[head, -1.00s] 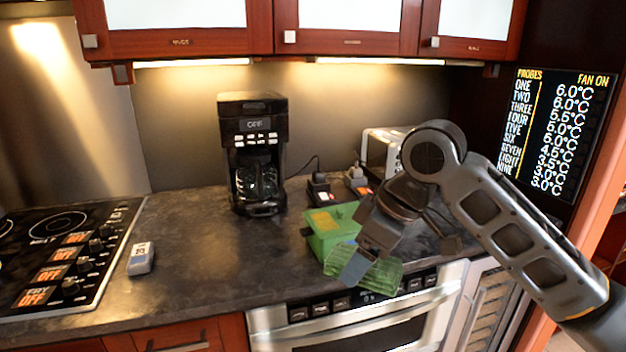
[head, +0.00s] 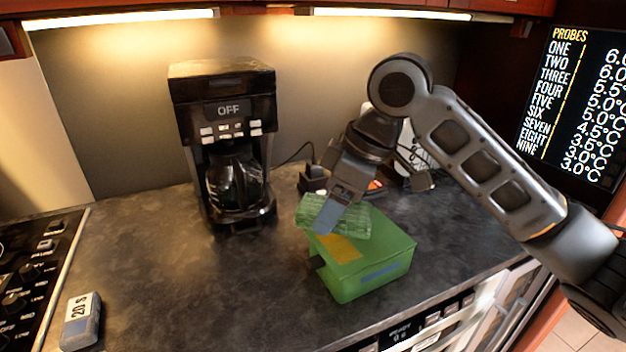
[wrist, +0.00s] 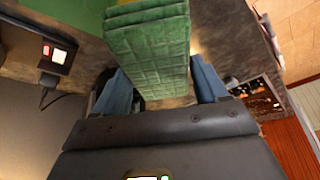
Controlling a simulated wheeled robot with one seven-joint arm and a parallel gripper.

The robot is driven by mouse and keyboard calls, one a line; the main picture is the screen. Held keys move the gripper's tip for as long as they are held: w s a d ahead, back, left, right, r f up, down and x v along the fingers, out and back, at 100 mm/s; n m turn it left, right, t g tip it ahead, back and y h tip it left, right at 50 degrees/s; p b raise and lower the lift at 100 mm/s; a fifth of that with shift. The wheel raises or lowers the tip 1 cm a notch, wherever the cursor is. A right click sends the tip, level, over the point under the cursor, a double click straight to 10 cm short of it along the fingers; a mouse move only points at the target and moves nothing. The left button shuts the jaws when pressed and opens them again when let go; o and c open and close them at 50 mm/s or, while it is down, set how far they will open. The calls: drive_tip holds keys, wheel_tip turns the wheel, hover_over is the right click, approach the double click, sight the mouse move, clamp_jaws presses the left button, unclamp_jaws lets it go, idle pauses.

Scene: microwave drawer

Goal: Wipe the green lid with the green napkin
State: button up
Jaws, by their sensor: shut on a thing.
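The green napkin (head: 345,222) is a folded, grid-textured cloth held in my gripper (head: 328,218). In the wrist view the napkin (wrist: 155,50) sticks out between the two blue fingers. The green lid (head: 385,238) is the top of a green box on the counter and carries a yellow patch (head: 342,249). The napkin is over the lid's back left part and hides it. I cannot tell whether it presses on the lid. In the wrist view a green surface, likely the lid (wrist: 70,14), shows at the top left.
A black coffee maker (head: 228,150) stands to the left behind the box. Small dark devices and a toaster stand behind my gripper. A small grey timer (head: 82,322) lies near the stove (head: 25,270). The dark counter (head: 220,290) is clear left of the box.

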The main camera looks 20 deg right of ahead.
drive_tip(key=shift+w+f, duration=0.1)
drive_tip(key=shift+w, duration=0.4)
drive_tip(key=b, duration=0.5)
hover_over(338, 244)
drive_tip(key=s+a, duration=0.1)
drive_tip(key=a, duration=0.2)
drive_tip(key=shift+s+d+f, duration=0.1)
drive_tip(key=shift+f, duration=1.35)
drive_tip(key=shift+d+f, duration=0.1)
drive_tip(key=shift+f, duration=1.35)
drive_tip(key=shift+f+b, duration=0.8)
drive_tip(key=shift+f, duration=0.15)
drive_tip(key=shift+d+r, duration=0.1)
drive_tip(key=shift+d, duration=1.95)
drive_tip(key=shift+a, duration=0.15)
